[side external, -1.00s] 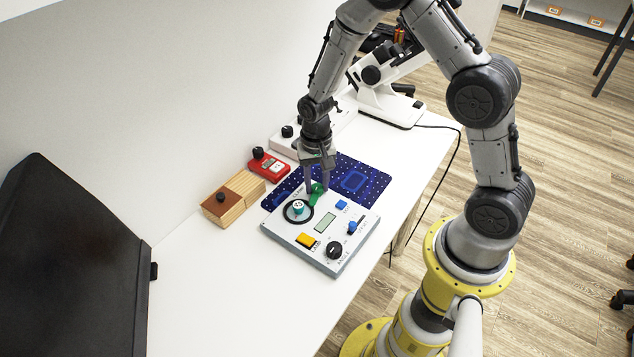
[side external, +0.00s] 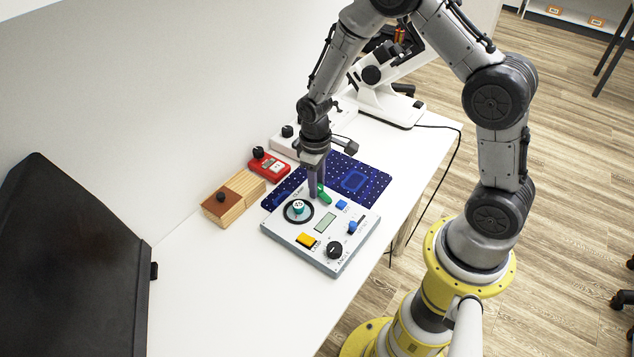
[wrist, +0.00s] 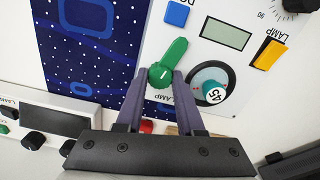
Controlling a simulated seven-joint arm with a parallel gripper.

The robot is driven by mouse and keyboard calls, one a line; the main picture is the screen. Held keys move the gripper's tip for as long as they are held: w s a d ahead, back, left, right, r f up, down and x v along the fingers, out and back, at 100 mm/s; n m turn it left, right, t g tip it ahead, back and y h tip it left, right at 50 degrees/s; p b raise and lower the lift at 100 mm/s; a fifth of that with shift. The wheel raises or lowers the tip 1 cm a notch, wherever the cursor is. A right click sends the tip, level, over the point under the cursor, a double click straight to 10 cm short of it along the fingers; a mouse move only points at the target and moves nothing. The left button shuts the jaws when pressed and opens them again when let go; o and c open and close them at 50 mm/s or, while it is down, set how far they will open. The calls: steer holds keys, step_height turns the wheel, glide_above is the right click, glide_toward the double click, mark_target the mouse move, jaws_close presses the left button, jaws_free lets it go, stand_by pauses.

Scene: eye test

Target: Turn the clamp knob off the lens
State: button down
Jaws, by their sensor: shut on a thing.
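The green clamp knob (side external: 323,194) is on the grey-white panel (side external: 290,235) beside the round lens (side external: 298,209), a black ring with a teal piece marked 45 at its centre. In the wrist view, the knob's arm (wrist: 172,52) points up and right, clear of the lens ring (wrist: 228,72). My gripper (side external: 316,189) reaches down from above; in the wrist view its fingers (wrist: 161,80) are shut on the knob's round end, one on each side.
The panel also has a blue button (side external: 342,205), a display (side external: 325,222), a yellow switch (side external: 306,240) and a black dial (side external: 334,250). A blue patterned mat (side external: 368,178), red device (side external: 270,165), wooden box (side external: 240,190) and microscope (side external: 385,105) stand around it.

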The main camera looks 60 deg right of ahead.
steer(key=shift+n, duration=1.6)
steer(key=c, duration=0.5)
jaws_free()
step_height(320, 180, up, 14)
steer(key=shift+a+f, duration=0.1)
steer(key=shift+a, duration=0.05)
